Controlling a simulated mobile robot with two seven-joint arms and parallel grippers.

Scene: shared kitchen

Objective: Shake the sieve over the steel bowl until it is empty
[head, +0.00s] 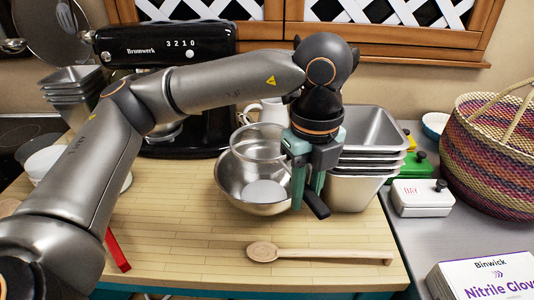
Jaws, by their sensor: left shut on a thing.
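The steel bowl (228,188) stands on the wooden worktop, left of my left gripper (307,196). The sieve (257,143), with a round rim and see-through mesh, is over the bowl and overlaps its back part in the head view. My left gripper points down and is shut on the sieve's dark handle (318,206), whose end sticks out past the fingers. A pale grey round patch shows inside the bowl; I cannot tell whether it is powder or the bowl's floor. I see no clear load in the sieve mesh. My right gripper is out of view.
Stacked steel pans (362,190) stand close right of the gripper. A wooden spoon (320,254) lies in front. A white box (421,196) and woven basket (497,150) are at right.

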